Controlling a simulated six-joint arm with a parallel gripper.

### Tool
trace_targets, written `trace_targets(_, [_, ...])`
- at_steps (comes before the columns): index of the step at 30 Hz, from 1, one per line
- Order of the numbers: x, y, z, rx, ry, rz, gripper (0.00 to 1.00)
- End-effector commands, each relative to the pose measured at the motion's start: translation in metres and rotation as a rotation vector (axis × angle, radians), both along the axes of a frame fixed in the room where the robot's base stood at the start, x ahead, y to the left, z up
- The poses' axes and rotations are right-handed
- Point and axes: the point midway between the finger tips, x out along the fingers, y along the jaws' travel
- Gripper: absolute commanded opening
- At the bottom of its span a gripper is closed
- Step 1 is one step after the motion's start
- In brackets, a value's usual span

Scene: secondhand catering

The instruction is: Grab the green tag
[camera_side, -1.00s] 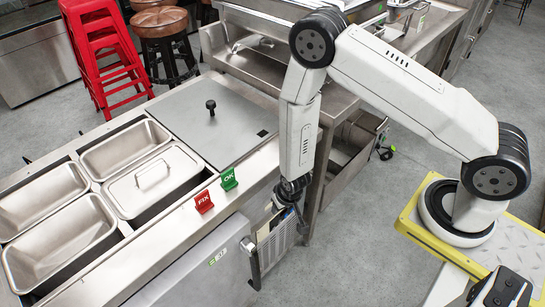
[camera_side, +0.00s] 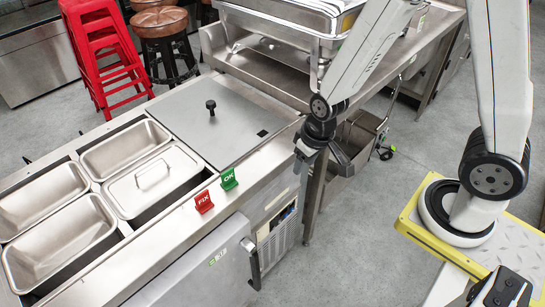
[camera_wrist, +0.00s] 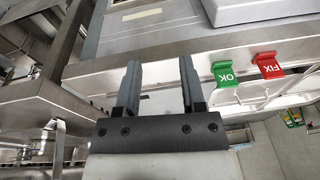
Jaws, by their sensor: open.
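The green tag (camera_side: 228,179), marked OK, stands on the front ledge of the steel prep counter. It also shows in the wrist view (camera_wrist: 225,74), right of my fingers. A red tag (camera_side: 204,201) marked FIX stands beside it, to its left in the side view and to its right in the wrist view (camera_wrist: 268,66). My gripper (camera_side: 301,160) is to the right of the green tag in the side view, apart from it, near the counter's right end. In the wrist view my gripper's two fingers (camera_wrist: 160,88) are spread with nothing between them.
The prep counter (camera_side: 172,227) holds several steel pans, a pan lid with a handle (camera_side: 152,175) and a flat cover with a black knob (camera_side: 211,106). A steel table (camera_side: 345,100) with a chafing dish stands behind my gripper. The ledge around the tags is otherwise clear.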

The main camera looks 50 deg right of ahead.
Motion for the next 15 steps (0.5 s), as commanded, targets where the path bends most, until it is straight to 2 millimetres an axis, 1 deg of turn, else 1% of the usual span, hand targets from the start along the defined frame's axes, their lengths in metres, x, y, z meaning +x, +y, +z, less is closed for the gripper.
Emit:
trace_targets(1, [-0.001, -0.003, 0.007, 0.000, -0.005, 0.000, 0.51])
trace_targets(3, [-0.003, -0.006, 0.015, -0.002, -0.006, 0.002, 0.51])
trace_targets(15, [-0.013, -0.023, 0.044, 0.003, 0.016, -0.047, 0.51])
